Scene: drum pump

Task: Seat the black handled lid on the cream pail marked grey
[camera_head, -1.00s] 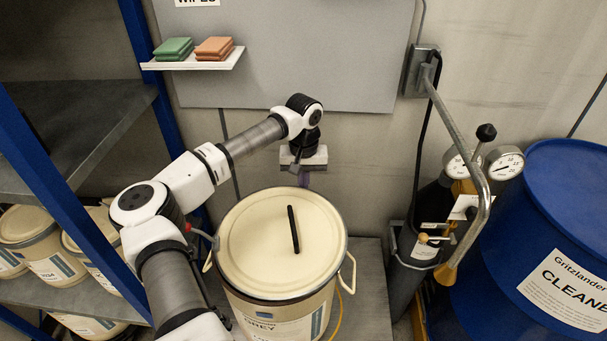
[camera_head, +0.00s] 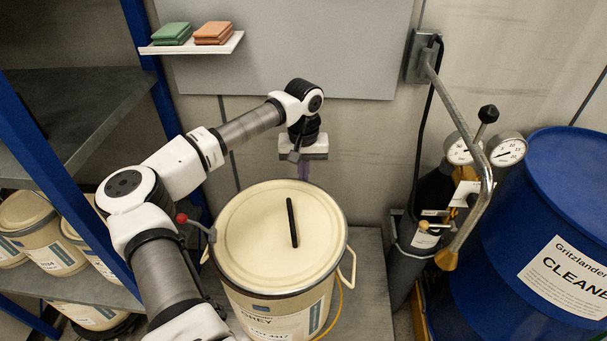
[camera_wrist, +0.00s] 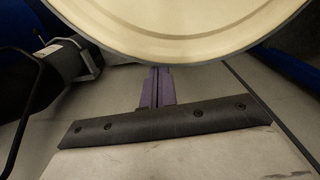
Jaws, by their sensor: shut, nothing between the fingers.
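The cream pail marked grey (camera_head: 262,320) stands upright on a grey platform. The cream lid (camera_head: 255,222), with a black bar handle (camera_head: 292,222), lies on top of it and looks roughly level. I cannot tell whether its edge is fully down all round. My gripper (camera_head: 304,172) is behind the pail, pointing down near its far rim and apart from the handle.
A lever with a red knob (camera_head: 182,218) is at the pail's left rim. Shelves with several pails (camera_head: 45,240) stand left. A pump with gauges (camera_head: 465,148) and a blue drum (camera_head: 545,200) stand right. A wall shelf (camera_head: 195,44) holds wipes.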

